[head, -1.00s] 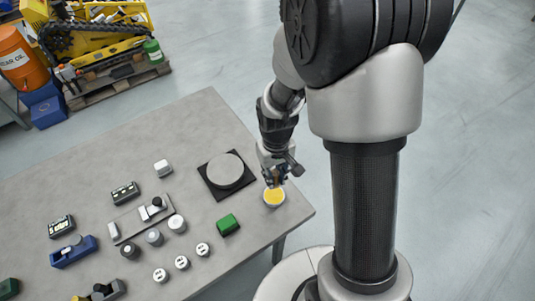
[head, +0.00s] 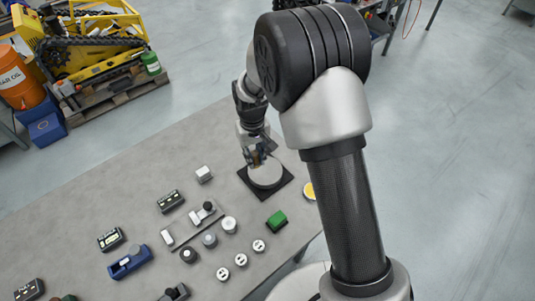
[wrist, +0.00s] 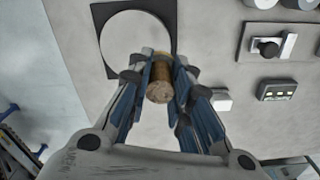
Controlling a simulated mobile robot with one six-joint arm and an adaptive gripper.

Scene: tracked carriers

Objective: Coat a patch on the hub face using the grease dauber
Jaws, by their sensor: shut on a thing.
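The hub face is a pale grey round disc (head: 266,178) lying on a black square mat (head: 264,196). It also shows in the wrist view (wrist: 130,38), with no coating visible on it. My gripper (head: 257,158) is over the far part of the disc. It is shut on the grease dauber, a brown wooden cylinder (wrist: 160,90) between the blue-grey fingers. The dauber's far end overlaps the disc's edge in the wrist view; I cannot tell whether it touches. The yellow grease dish (head: 308,190) stands right of the mat, partly hidden by my own column.
A white block (head: 203,174) and a toggle clamp plate (head: 205,214) are to the left, with several small round parts around. A blue tape dispenser (head: 130,262) is farther left. The table's back left is clear.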

